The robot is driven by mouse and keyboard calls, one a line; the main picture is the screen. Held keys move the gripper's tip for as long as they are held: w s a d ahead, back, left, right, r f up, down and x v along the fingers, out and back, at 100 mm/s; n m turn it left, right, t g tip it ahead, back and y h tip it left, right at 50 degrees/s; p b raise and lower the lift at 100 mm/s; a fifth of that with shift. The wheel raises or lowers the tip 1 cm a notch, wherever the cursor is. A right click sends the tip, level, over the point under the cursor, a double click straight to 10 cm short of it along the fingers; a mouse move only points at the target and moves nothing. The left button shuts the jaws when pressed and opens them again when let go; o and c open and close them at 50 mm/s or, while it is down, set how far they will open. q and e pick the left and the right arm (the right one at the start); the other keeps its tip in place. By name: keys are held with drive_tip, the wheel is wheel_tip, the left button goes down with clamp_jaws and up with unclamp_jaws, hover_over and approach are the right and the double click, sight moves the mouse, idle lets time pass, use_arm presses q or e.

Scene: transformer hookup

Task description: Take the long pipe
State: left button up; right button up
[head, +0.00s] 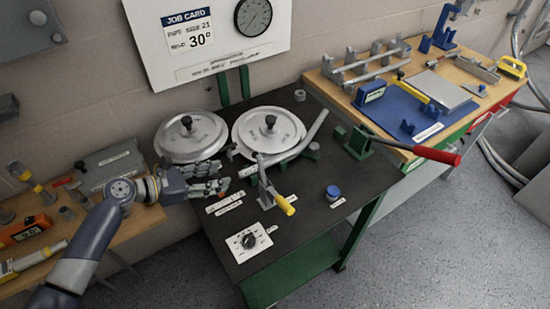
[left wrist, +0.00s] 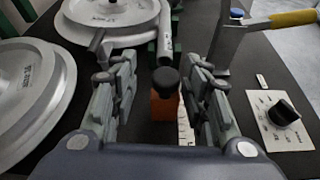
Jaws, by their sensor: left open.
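A grey pipe (head: 313,132) lies bent on the dark bench, running along the right side of the front disc and back left toward my left gripper. Its near end (left wrist: 165,42) shows beyond the fingers in the left wrist view. I cannot tell if it is the long pipe, as other grey pipes (head: 372,72) lie on a rack on the right table. My left gripper (head: 224,178) is open over the bench's left part, close to the bent pipe's end and apart from it. A black-topped orange item (left wrist: 165,82) shows between its fingers, seemingly not gripped. My right gripper is not in view.
Two round discs (head: 190,135) (head: 268,130) lie at the bench's back. A yellow-handled clamp (head: 275,195) stands by the bent pipe. A red-handled lever (head: 415,150) reaches out at the right. A dial plate (head: 249,242) sits in front. Bare bench lies around the blue cap (head: 333,191).

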sight(238, 174)
use_arm(q)
drive_tip(key=shift+x, duration=0.95)
drive_tip(key=shift+w+d, duration=0.1)
drive_tip(key=shift+d, duration=0.2)
drive_tip(key=p+x, duration=0.1)
drive_tip(key=x, duration=0.3)
drive_tip(key=shift+d+f+p, duration=0.15)
drive_tip(key=shift+d+p, duration=0.15)
drive_tip(key=shift+d+f, duration=0.15)
drive_tip(key=shift+f, duration=0.05)
clamp_jaws()
drive_tip(key=shift+r, duration=0.15)
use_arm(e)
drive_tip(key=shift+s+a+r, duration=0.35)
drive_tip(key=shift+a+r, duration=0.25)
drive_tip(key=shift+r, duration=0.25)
